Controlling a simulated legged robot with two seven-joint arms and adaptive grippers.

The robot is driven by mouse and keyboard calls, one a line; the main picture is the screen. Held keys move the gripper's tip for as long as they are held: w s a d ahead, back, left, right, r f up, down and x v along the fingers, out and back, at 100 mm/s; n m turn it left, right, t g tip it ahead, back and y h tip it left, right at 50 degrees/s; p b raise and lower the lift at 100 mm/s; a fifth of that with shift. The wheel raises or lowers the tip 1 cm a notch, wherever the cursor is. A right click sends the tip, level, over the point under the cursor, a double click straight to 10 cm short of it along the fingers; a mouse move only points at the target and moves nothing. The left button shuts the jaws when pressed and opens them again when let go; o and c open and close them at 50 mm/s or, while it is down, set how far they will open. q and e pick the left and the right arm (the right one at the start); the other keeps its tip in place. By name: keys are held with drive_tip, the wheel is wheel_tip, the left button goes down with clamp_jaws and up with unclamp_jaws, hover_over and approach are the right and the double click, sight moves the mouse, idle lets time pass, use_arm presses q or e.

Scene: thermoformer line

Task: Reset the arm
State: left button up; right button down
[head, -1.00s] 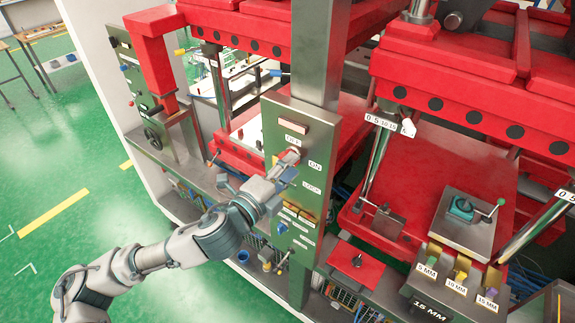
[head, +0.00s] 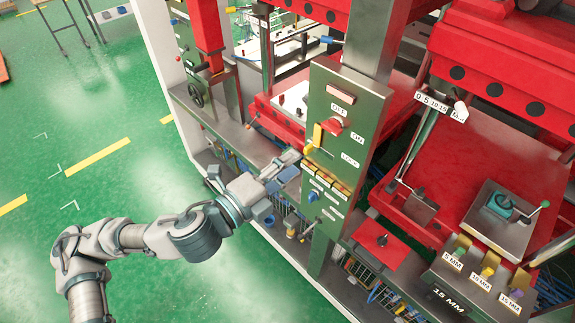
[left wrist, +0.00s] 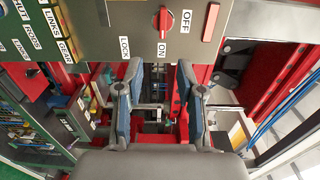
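My left gripper (head: 286,166) is in front of the green-grey control panel (head: 345,88), just left of its lower middle. It also shows in the left wrist view (left wrist: 159,88), its two blue-grey fingers spread apart with nothing between them. The red rotary switch (head: 333,126) on the panel shows uncovered, with OFF, ON and LOCK labels around it. It is also at the top of the left wrist view (left wrist: 163,20), apart from the fingers. A yellow lever (head: 317,136) stands beside the switch, close to the fingertips. My right gripper is in neither view.
Yellow buttons (head: 325,186) and a blue knob (head: 313,196) sit lower on the panel. The red press bed (head: 455,165) is at right, with a steel block (head: 505,235) on it. The green floor (head: 150,190) at left is open around my arm.

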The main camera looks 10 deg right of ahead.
use_arm(q)
drive_tip(key=shift+d, duration=0.35)
